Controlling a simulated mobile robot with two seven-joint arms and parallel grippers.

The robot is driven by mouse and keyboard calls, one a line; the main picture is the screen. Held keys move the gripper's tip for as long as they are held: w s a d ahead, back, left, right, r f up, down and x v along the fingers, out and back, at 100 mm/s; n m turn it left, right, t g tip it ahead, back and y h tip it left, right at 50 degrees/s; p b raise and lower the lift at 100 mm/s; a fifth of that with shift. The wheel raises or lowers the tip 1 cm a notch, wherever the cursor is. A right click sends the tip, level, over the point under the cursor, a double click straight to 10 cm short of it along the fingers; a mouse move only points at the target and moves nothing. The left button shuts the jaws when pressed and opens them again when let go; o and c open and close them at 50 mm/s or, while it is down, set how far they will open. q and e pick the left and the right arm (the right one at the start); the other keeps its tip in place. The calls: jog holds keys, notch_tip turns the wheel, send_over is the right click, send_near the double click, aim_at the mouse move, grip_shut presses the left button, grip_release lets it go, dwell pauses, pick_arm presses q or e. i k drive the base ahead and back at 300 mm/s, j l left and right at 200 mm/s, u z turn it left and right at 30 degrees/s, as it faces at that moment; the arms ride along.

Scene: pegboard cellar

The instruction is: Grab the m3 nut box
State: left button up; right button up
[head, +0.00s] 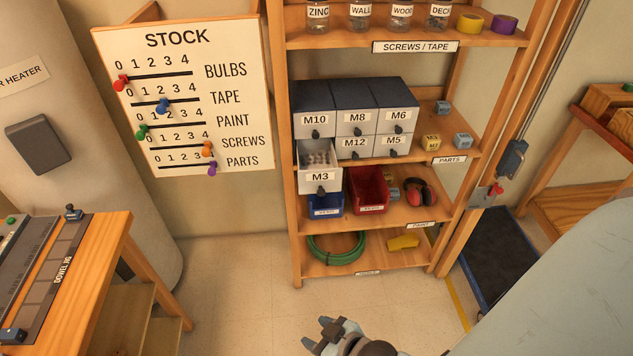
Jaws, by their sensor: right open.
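A small yellow box (432,142) stands on the middle shelf, right of the drawer cabinet; its small label seems to read M3. A blue-grey box (462,141) is beside it on the right, and another (442,107) stands farther back; their labels are too small to read surely. The cabinet drawer marked M3 (320,182) is pulled out at lower left, with small pale items inside. My right gripper (318,334) is open and empty at the bottom edge, over the floor in front of the shelf and well away from the boxes. My left gripper is not in view.
The wooden shelf rack (298,230) also holds jars, tape rolls, a red bin (368,190), a blue bin (325,205), ear muffs (418,192) and a green hose (336,250). A workbench (100,270) stands at left. Floor (230,270) before the rack is clear.

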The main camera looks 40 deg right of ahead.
aim_at(429, 142)
jog(key=z, duration=1.85)
jog(key=i+l, duration=0.55)
